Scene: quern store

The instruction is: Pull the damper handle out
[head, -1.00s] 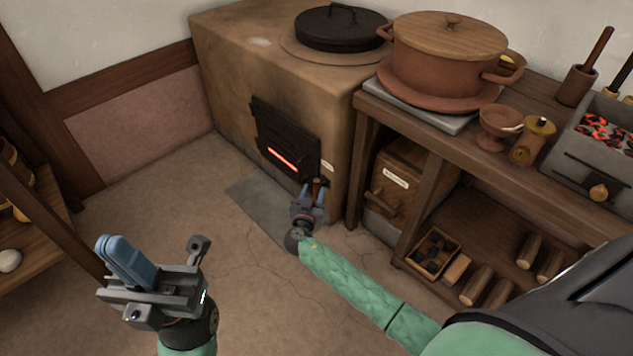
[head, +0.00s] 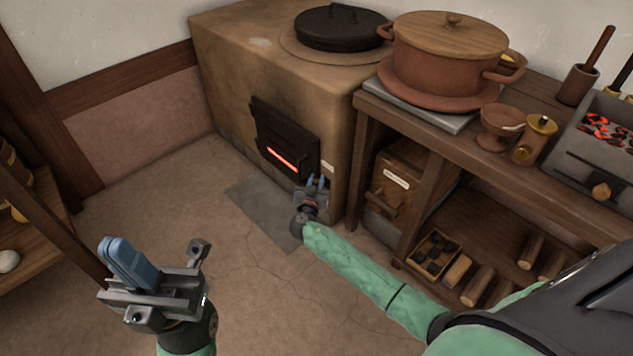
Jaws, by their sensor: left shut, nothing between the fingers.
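The damper handle shows in the earlier view as a small brown piece low on the front of the clay stove (head: 235,85), below a small pale label (head: 327,167). It is now hidden by my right gripper (head: 316,181). The two blue fingers of this gripper point at that spot and stand apart with a narrow gap. I cannot see whether the handle lies between them. My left gripper (head: 118,246) is shut and empty, held over the floor at the lower left, far from the stove.
The black firebox door (head: 284,140) with a glowing slot is just left of my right gripper. A wooden bench (head: 465,140) with a lidded pot (head: 445,52) stands close on the right, with a labelled drawer box (head: 395,182) below. The floor in front is clear.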

